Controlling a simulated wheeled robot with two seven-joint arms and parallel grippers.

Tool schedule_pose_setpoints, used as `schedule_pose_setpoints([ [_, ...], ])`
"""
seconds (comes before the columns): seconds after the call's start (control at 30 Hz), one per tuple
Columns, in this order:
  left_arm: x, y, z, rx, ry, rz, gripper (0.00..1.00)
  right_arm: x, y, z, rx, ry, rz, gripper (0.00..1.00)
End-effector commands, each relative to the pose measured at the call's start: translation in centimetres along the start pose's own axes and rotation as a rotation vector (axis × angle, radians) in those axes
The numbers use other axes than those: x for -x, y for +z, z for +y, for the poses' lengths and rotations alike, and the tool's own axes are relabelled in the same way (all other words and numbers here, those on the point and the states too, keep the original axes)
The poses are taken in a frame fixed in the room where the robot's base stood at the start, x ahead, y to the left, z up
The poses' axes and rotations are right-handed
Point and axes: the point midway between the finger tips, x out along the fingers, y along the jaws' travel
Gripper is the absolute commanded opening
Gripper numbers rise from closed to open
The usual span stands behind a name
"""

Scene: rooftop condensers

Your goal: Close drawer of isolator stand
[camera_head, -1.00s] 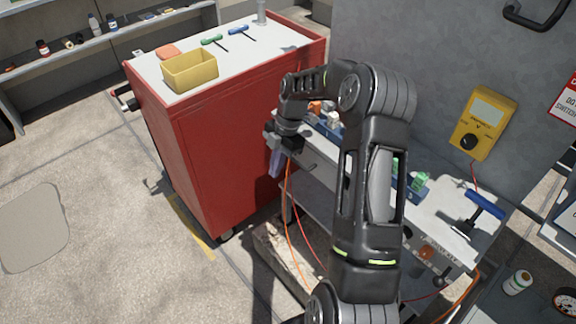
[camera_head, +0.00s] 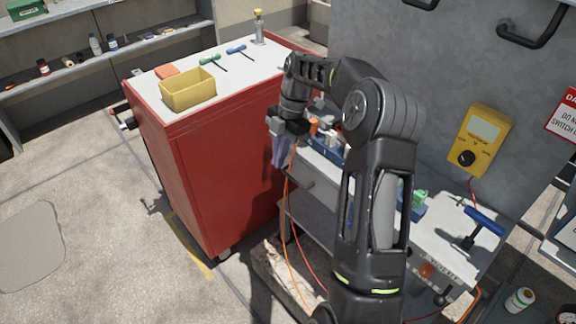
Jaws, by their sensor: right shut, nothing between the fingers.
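The isolator stand (camera_head: 470,255) is a grey stand to the right of the red cabinet, partly behind my right arm. My arm hides much of the stand, and I cannot tell how far the drawer stands out. My right gripper (camera_head: 278,160) is shut and empty. Its pale purplish fingers point down, in the picture just above and left of the drawer front, beside the cabinet's side. I cannot tell whether they touch anything. My left gripper is not in view.
The red cabinet (camera_head: 220,180) carries a yellow bin (camera_head: 188,92) and hand tools. Orange and red cables hang by the stand. A blue T-handled tool (camera_head: 480,222) is on the stand's right end. A yellow meter (camera_head: 481,140) is on the grey wall. Floor at left is clear.

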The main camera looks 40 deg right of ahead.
Motion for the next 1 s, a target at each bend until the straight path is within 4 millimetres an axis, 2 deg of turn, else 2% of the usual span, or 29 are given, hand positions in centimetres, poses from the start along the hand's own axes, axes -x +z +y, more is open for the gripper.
schedule_pose_setpoints([
  [0.07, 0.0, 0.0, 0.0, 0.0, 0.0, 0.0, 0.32, -0.1, -1.6, 0.9, 0.036, -0.002, 0.003, 0.0],
  [0.17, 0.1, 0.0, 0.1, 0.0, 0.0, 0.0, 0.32, -1.1, -5.2, 2.6, 0.113, -0.021, 0.012, 0.0],
  [0.27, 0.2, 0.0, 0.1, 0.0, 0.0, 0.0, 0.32, -4.2, -10.2, 3.3, 0.224, -0.102, 0.017, 0.0],
  [0.33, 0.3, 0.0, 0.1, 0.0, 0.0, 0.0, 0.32, -7.5, -13.6, 2.2, 0.327, -0.217, -0.017, 0.0],
  [0.4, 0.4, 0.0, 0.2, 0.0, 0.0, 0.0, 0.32, -11.0, -16.0, -0.2, 0.408, -0.363, -0.102, 0.0],
  [0.47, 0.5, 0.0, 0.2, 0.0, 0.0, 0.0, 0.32, -13.6, -17.0, -2.9, 0.44, -0.497, -0.229, 0.0],
  [0.5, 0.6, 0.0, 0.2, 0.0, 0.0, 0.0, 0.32, -14.9, -17.0, -4.8, 0.448, -0.577, -0.341, 0.0],
  [0.57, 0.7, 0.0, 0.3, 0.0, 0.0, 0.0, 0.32, -15.8, -16.2, -7.4, 0.442, -0.669, -0.553, 0.0],
  [0.6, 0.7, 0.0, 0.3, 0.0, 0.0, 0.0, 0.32, -15.8, -15.2, -8.9, 0.428, -0.702, -0.722, 0.0],
  [0.67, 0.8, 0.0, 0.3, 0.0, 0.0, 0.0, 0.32, -15.0, -13.3, -10.2, 0.392, -0.692, -0.967, 0.0],
  [0.7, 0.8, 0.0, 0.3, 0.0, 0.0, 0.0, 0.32, -14.1, -12.1, -10.6, 0.368, -0.654, -1.113, 0.0],
  [0.8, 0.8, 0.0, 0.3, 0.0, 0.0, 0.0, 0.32, -11.8, -9.3, -11.0, 0.286, -0.497, -1.39, 0.0],
  [0.9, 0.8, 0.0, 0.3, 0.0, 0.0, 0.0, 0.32, -10.3, -6.9, -11.1, 0.183, -0.32, -1.53, 0.0],
  [1.0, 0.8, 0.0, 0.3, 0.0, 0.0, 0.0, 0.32, -9.9, -6.6, -10.3, 0.097, -0.148, -1.575, 0.0],
])
